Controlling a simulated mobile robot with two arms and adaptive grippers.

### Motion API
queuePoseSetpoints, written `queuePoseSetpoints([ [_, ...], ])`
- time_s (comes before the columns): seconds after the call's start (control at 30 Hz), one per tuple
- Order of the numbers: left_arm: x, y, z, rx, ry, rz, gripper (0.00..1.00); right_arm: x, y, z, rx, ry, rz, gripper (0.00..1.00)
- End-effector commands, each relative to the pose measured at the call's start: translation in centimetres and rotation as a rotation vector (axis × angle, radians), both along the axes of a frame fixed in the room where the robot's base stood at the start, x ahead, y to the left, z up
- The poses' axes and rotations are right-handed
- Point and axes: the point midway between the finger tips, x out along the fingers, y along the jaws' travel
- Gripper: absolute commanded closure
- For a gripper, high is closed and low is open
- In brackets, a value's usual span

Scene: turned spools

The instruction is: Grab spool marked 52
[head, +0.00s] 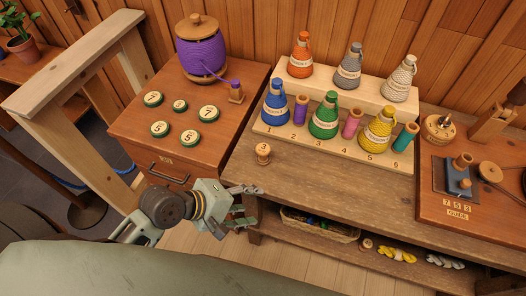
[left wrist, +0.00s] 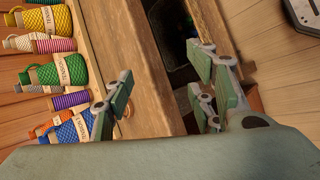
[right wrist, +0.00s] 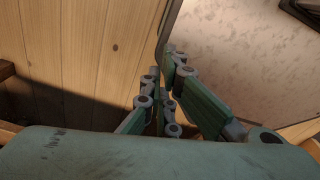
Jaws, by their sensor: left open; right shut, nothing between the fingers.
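A small pale wooden spool (head: 263,154) stands upright on the front left of the workbench. A dark mark shows on its top, too small to read, so I cannot tell whether it says 52. My left gripper (head: 245,203) is open and empty, in front of the spool and a little left, apart from it. In the left wrist view the left gripper (left wrist: 163,88) has its fingers spread over the bench edge, with a wooden piece partly hidden behind one finger. My right gripper (right wrist: 164,98) is shut and empty in the right wrist view, away from the bench top.
A cabinet (head: 135,125) at left bears several green-rimmed numbered discs, a purple yarn jar (head: 201,50) and another wooden spool (head: 236,93). A stepped rack (head: 340,142) holds several yarn-wrapped bottles and coloured spools behind the spool. A basket (head: 318,224) sits below the bench.

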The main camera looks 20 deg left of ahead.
Motion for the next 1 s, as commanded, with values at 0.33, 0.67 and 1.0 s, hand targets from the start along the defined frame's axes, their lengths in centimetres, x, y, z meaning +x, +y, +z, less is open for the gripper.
queuePoseSetpoints([
  [0.33, 4.5, 2.2, 1.5, -0.516, 0.239, 0.439, 0.49, 1.1, -0.1, 0.0, 0.000, -0.016, 0.000, 1.00],
  [0.67, 8.6, 6.1, 3.9, -0.981, 0.461, 0.790, 0.49, 1.2, 0.0, 0.0, 0.001, -0.019, -0.001, 1.00],
  [1.0, 11.2, 4.7, 3.2, -1.024, 0.479, 0.817, 0.49, 1.1, 0.6, 0.4, 0.007, -0.017, -0.003, 1.00],
])
